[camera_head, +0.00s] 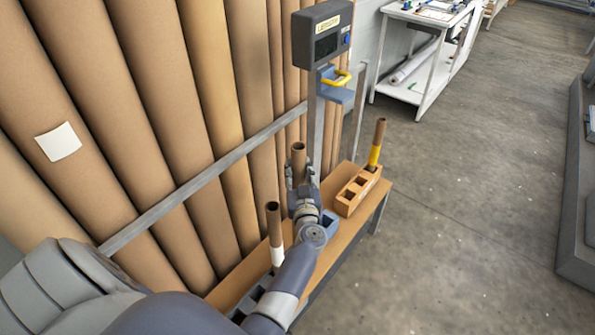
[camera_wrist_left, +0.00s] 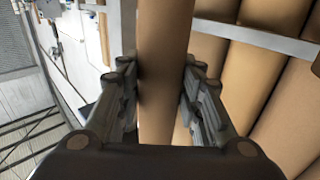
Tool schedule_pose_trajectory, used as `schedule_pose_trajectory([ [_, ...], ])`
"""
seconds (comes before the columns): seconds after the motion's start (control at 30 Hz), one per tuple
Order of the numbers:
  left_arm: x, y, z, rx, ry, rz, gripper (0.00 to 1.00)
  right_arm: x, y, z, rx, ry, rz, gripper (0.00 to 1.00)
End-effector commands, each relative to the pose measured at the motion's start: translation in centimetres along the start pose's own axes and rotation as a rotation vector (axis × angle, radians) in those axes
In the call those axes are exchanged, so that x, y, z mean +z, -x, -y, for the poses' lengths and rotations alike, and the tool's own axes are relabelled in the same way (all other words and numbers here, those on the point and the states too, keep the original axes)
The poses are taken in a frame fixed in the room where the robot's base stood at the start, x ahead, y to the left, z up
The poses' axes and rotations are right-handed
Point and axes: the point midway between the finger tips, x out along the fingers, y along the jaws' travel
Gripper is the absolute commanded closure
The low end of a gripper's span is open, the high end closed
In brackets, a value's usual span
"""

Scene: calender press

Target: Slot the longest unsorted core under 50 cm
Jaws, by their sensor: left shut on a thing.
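My left gripper (camera_head: 302,181) is shut on a brown cardboard core (camera_head: 299,155), which stands upright above the wooden bench. In the left wrist view the core (camera_wrist_left: 163,50) passes between the two fingers (camera_wrist_left: 160,82); its ends are out of that view. A core with a white band (camera_head: 274,232) stands in a grey slotted block (camera_head: 250,301) at the near end, partly behind my arm. A core with a yellow band (camera_head: 377,146) stands in an orange slotted block (camera_head: 347,207) at the far end. A blue block (camera_head: 329,223) is partly hidden by my wrist. My right gripper is out of view.
A length gauge (camera_head: 319,34) on a post rises behind the held core, with a blue ledge and yellow bracket (camera_head: 340,79). Large rolls (camera_head: 150,100) lean behind a metal rail (camera_head: 205,178). A white table (camera_head: 430,17) stands at the back. The floor right of the bench (camera_head: 375,192) is clear.

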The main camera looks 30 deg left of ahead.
Motion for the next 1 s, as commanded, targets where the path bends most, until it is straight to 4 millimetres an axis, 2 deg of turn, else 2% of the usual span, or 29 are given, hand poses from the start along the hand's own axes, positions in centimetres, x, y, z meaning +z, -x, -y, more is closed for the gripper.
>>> schedule_pose_trajectory([
  [0.07,0.8,0.0,0.0,0.000,-0.002,-0.002,1.00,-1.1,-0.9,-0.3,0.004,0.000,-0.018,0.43],
  [0.17,1.3,0.0,0.0,0.000,-0.002,-0.002,1.00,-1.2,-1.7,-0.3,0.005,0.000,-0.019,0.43],
  [0.4,2.7,0.0,0.0,0.000,-0.002,-0.001,1.00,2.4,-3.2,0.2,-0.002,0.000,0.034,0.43],
  [0.53,3.4,0.1,0.1,0.000,-0.001,-0.001,1.00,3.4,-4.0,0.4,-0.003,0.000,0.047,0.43],
  [1.0,6.6,0.1,0.1,0.000,-0.003,-0.001,1.00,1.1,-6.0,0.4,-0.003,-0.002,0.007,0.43],
])
